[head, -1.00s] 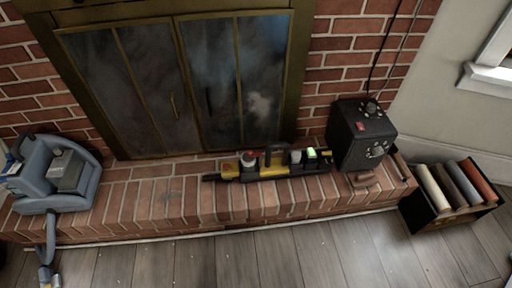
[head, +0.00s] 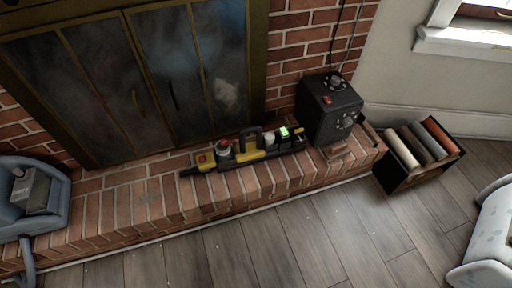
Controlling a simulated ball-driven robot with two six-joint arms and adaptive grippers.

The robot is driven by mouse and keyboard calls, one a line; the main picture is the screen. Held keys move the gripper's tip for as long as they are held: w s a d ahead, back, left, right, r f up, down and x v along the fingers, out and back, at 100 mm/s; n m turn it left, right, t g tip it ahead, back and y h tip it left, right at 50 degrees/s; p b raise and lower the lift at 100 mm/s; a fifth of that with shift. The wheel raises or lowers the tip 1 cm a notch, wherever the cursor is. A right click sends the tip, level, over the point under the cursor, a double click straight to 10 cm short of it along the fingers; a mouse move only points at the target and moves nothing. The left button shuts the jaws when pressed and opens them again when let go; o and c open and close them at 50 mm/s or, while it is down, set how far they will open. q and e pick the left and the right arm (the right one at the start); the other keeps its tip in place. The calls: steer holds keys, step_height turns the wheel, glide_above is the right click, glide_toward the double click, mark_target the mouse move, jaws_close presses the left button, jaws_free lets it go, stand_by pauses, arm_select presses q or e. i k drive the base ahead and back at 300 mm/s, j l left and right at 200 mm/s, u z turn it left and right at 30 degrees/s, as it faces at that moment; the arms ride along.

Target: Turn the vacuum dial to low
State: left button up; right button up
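A blue-grey machine (head: 32,205) with a hose at its base, which looks like a vacuum, sits on the brick hearth at the left edge, partly cut off. No dial on it can be made out. A black box (head: 330,108) stands at the hearth's right end. It has a red switch (head: 327,99) and a knob (head: 336,82) on top, and a round dial (head: 348,119) on its front face. The dial's setting is too small to read. Neither gripper is in view.
A yellow and black tool tray (head: 246,158) with a lit green display lies mid-hearth. A dark crate of rolls (head: 420,155) stands on the floor at right. A pale patterned object (head: 490,235) is at the right edge. The wood floor (head: 250,250) in front is clear.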

mark_target(299, 132)
steer(key=i+j, duration=0.25)
steer(key=i, duration=0.15)
steer(key=i+j, duration=0.3)
steer(key=i, duration=0.15)
